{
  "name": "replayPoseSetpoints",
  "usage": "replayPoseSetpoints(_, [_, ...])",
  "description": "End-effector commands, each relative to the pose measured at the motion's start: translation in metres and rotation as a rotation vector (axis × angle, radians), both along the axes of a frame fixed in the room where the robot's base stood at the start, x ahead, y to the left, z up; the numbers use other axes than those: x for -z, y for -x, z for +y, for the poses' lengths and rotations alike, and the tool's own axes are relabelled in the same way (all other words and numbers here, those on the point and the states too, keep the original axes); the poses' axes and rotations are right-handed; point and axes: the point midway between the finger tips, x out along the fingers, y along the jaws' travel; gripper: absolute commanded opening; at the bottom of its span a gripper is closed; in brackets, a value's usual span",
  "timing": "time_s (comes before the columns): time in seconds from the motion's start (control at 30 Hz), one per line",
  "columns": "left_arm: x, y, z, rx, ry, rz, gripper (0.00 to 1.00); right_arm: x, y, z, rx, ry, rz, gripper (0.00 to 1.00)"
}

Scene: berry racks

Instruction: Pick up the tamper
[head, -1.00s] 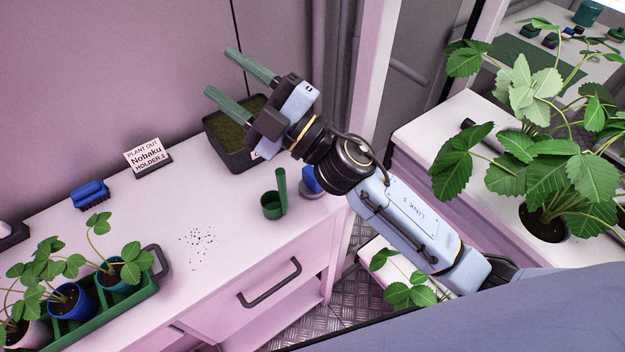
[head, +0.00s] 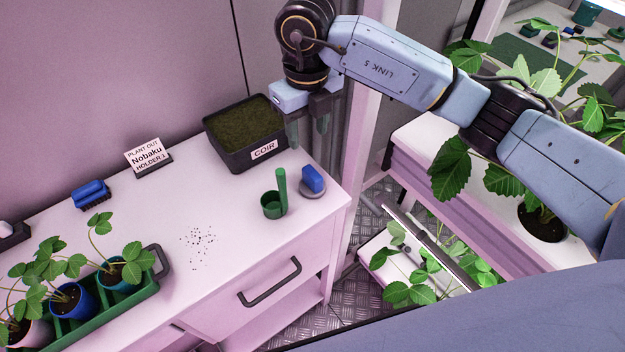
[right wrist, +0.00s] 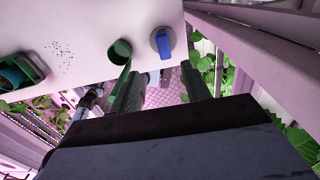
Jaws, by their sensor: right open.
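The tamper (head: 313,182), with a blue upright grip on a round grey base, stands on the white bench near its right end. It also shows in the right wrist view (right wrist: 164,42), just beyond the fingertips and between their lines. My right gripper (head: 309,140) points down with its green-grey fingers apart and empty. It hangs above and behind the tamper, beside the coir box, not touching the tamper. In the right wrist view, the open fingers (right wrist: 162,75) show dark against the bench edge.
A green scoop (head: 272,208) with an upright handle stands close left of the tamper. The black coir box (head: 235,158) is behind. A blue brush (head: 91,193), a sign (head: 149,156) and a green plant tray (head: 110,310) are farther left. Dark crumbs lie mid-bench.

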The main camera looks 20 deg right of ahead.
Motion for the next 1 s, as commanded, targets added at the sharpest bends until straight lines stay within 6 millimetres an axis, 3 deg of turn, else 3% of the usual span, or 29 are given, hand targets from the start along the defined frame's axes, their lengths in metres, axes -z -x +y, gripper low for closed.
replayPoseSetpoints(0.3, [-0.003, 0.0, 0.0, 0.0, 0.0, -0.001, 0.36, 0.058, 0.002, -0.001, 0.0, 0.005, 0.006, 0.47])
replayPoseSetpoints(1.0, [-0.011, 0.0, 0.0, -0.001, 0.0, -0.001, 0.36, 0.129, 0.004, -0.008, -0.002, 0.002, 0.002, 0.47])
